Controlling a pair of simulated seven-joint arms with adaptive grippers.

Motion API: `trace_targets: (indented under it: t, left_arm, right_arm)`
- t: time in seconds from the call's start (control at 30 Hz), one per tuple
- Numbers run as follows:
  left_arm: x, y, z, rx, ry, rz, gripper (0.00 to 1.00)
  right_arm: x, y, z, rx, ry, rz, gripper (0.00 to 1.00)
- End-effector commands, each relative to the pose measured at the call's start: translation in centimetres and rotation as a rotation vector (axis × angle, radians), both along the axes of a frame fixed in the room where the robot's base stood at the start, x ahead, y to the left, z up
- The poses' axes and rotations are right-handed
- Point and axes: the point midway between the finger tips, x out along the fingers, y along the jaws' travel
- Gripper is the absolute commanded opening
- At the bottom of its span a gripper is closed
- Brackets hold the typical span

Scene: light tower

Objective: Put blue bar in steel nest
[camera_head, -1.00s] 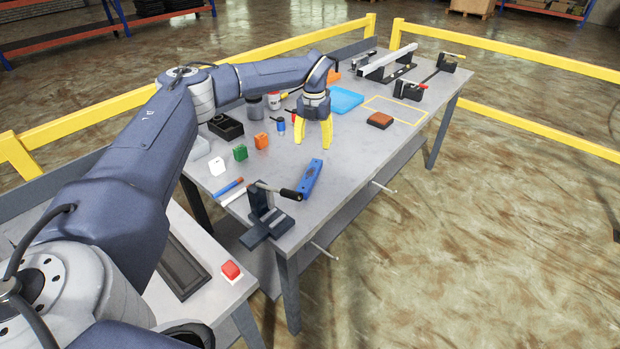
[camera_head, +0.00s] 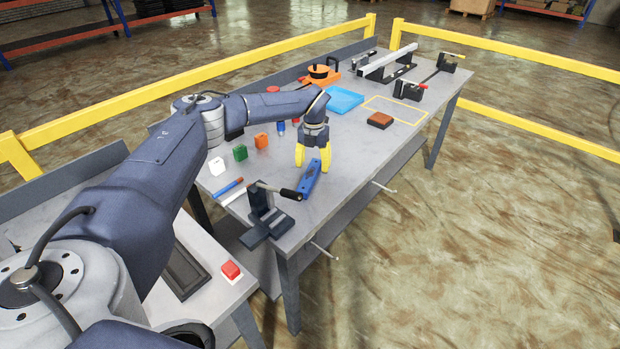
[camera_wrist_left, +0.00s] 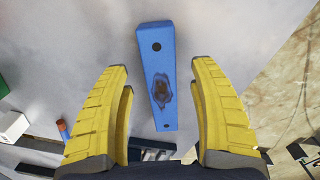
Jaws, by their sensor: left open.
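The blue bar (camera_head: 309,182) lies on the grey bench near its front edge, beside a dark clamp fixture (camera_head: 264,222) with a black-handled lever. In the left wrist view the blue bar (camera_wrist_left: 156,60) has a hole near each end and a dark, rough patch on its face. My left gripper (camera_head: 313,158) points down over the far end of the bar. Its yellow fingers (camera_wrist_left: 159,68) are open, one on each side of the bar in the wrist view, with nothing between them held. I cannot tell for certain which fixture is the steel nest. My right gripper is not visible.
White (camera_head: 217,166), green (camera_head: 240,152) and orange (camera_head: 261,141) blocks stand left of the gripper. A blue tray (camera_head: 344,100), a brown block (camera_head: 380,120) and a long rail fixture (camera_head: 388,62) lie farther back. Bench right of the bar is clear.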

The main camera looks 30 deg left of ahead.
Motion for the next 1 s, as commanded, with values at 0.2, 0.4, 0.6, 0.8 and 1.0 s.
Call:
trace_targets:
  t: [0.2,0.4,0.6,0.8,1.0]
  left_arm:
    - [0.0,0.0,-2.2,0.000,0.000,0.000,0.62]
    - [0.0,0.0,-2.3,-0.001,-0.001,0.000,0.62]
    - [0.0,0.0,-2.3,-0.001,0.000,0.000,0.44]
    - [0.0,0.0,-2.3,-0.001,0.000,0.000,0.20]
    - [0.0,0.0,-2.3,0.000,0.000,0.000,0.00]
  right_arm:
    - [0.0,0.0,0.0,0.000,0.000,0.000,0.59]
    - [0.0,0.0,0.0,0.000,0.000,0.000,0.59]
    - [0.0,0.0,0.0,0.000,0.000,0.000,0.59]
    - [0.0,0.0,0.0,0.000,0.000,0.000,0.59]
    - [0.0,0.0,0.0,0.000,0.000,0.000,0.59]
